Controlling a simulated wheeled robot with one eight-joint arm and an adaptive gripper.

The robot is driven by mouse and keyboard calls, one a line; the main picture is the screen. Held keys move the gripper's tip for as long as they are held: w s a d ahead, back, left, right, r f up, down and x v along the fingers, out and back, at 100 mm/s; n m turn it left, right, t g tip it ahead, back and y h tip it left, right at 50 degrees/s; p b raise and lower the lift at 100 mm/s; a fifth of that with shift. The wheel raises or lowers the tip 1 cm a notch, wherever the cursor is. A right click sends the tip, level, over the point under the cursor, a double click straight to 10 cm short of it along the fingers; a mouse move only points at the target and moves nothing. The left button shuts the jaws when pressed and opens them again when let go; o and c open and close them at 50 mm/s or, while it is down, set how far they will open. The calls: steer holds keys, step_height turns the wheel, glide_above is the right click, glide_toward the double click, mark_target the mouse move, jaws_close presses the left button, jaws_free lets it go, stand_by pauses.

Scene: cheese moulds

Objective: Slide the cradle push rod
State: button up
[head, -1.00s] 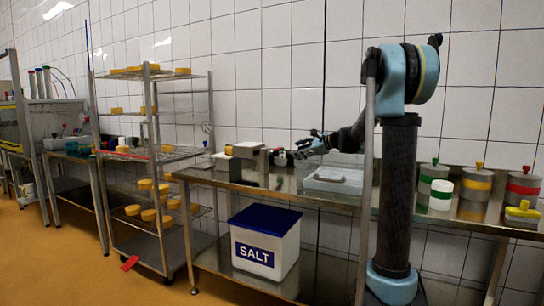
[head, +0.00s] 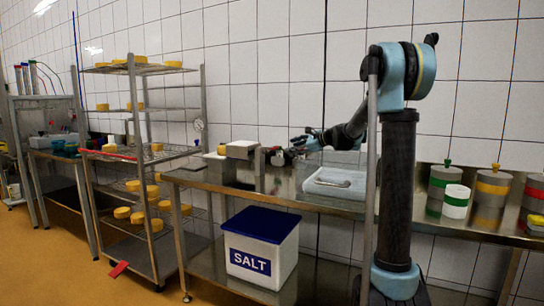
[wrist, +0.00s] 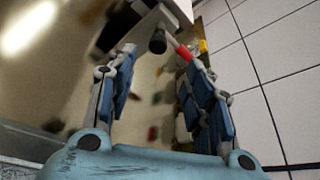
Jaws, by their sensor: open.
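My gripper (head: 304,142) is open above the steel bench, reaching left toward a small grey-and-white device (head: 243,150). In the wrist view my gripper (wrist: 158,58) has its two blue-padded fingers spread with nothing between the pads. A dark round-ended stub (wrist: 157,42), which may be the push rod's end, shows just beyond and between the fingertips. It juts from a pale and dark block at the top of the wrist view. A red piece (wrist: 184,52) lies by the right fingertip; I cannot tell if they touch. Most of the rod and cradle is hidden.
A white tray (head: 314,186) stands on the bench below my arm. Banded pots (head: 444,187) stand at right. A salt bin (head: 235,243) is under the bench. A wire rack (head: 128,163) with yellow cheeses stands left. The tiled wall is close behind the gripper.

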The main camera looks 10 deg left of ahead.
mark_target(274, 152)
steer(key=x, duration=1.4)
steer(key=shift+a+f, duration=0.1)
steer(key=shift+a, duration=0.25)
steer(key=shift+d, duration=0.1)
jaws_close()
